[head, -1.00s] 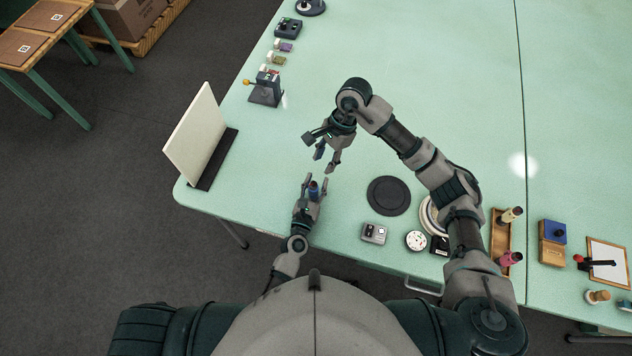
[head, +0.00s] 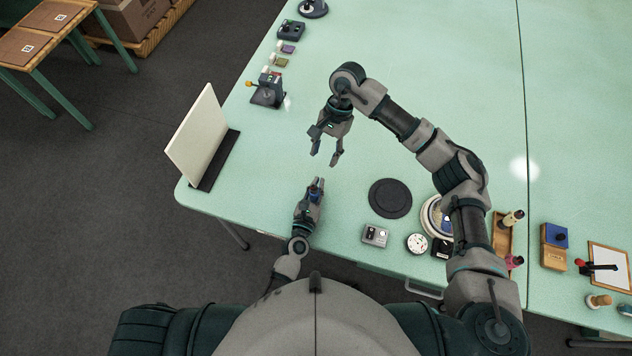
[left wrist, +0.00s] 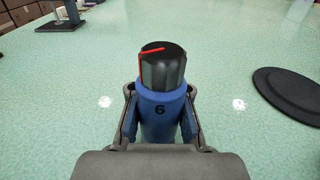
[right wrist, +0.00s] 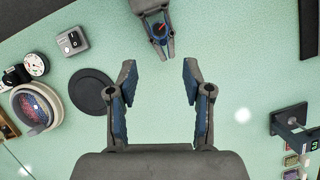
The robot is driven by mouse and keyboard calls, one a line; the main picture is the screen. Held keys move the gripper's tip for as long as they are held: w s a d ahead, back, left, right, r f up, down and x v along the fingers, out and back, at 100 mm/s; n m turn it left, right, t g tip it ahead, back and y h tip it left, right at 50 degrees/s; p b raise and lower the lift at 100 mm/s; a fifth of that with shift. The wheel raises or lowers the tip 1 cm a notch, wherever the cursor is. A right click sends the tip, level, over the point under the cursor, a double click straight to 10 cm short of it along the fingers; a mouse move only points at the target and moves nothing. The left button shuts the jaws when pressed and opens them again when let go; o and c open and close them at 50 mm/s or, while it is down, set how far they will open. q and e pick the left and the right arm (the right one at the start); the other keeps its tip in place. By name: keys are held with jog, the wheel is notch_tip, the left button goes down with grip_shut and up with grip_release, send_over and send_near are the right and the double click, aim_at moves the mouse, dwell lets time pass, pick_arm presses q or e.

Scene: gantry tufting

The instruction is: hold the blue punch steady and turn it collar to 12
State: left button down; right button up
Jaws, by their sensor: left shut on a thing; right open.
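The blue punch (left wrist: 160,112) stands upright between the fingers of my left gripper (left wrist: 160,100), which is shut on its body. The number 6 shows on the blue body. Its dark ribbed collar (left wrist: 162,68) has a red line on top that bends down over the left rim. In the head view the punch (head: 316,186) is small, in my left gripper (head: 317,184) near the table's front edge. My right gripper (head: 324,160) is open and empty, beyond and apart from the punch. In the right wrist view its fingers (right wrist: 160,80) are spread over bare table.
A dark round mat (head: 390,198) lies right of the punch, with a grey switch box (head: 375,235) and a white dial (head: 417,243) in front. A white upright panel (head: 198,135) stands at the left. The table beyond the mat is clear.

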aim_at(315, 186)
jog(key=x, duration=1.1)
jog(key=shift+s+f, duration=0.15)
jog(key=shift+f, duration=0.15)
grip_shut()
